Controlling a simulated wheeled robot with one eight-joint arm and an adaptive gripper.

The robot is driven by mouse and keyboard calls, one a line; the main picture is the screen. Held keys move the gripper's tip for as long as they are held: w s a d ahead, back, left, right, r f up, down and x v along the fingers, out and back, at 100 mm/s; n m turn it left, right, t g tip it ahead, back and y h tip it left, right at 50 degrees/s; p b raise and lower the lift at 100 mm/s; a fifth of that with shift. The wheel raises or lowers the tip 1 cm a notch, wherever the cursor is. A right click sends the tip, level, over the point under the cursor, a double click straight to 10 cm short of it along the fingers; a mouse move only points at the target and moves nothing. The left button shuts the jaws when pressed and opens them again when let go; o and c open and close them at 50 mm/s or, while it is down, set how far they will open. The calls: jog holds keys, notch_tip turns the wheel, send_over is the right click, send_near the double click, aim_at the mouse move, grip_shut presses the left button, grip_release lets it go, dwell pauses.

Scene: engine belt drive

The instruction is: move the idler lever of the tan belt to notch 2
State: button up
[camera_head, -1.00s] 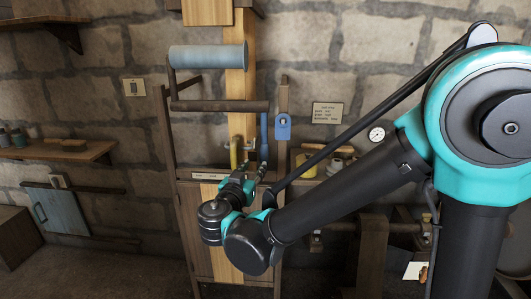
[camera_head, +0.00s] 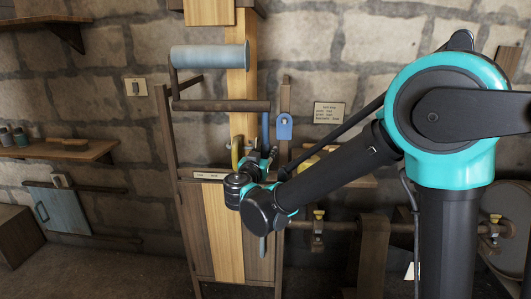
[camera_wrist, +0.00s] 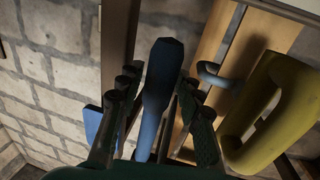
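The tan belt (camera_head: 237,80) is a wide wood-coloured strip running down the middle of the wooden frame. A blue lever (camera_head: 265,130) stands upright to its right. In the head view my wrist hides the lower ends of the levers, and I cannot read any notch.
A grey-blue roller (camera_head: 208,57) and a dark bar (camera_head: 220,105) cross the frame above my gripper. A blue tag (camera_head: 284,127) hangs on the right post. A small label plate (camera_head: 208,175) is on the frame, and a sign (camera_head: 328,113) is on the wall.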

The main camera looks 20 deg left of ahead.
jog(key=shift+c, duration=0.5)
grip_shut()
jog(key=shift+s+d+r+n+g, duration=0.15)
jog(key=shift+s+d+r+g, duration=0.1)
jog(key=shift+s+g, duration=0.65)
jog(key=shift+s+d+r+n+g, duration=0.1)
jog(key=shift+s+d+r+g, duration=0.1)
jog(key=shift+s+g, duration=0.7)
jog(key=shift+s+d+r+n+g, duration=0.2)
jog(key=shift+s+g, duration=0.4)
jog(key=shift+s, duration=0.6)
jog(key=shift+o, duration=0.5)
grip_release()
jog(key=v, duration=1.2)
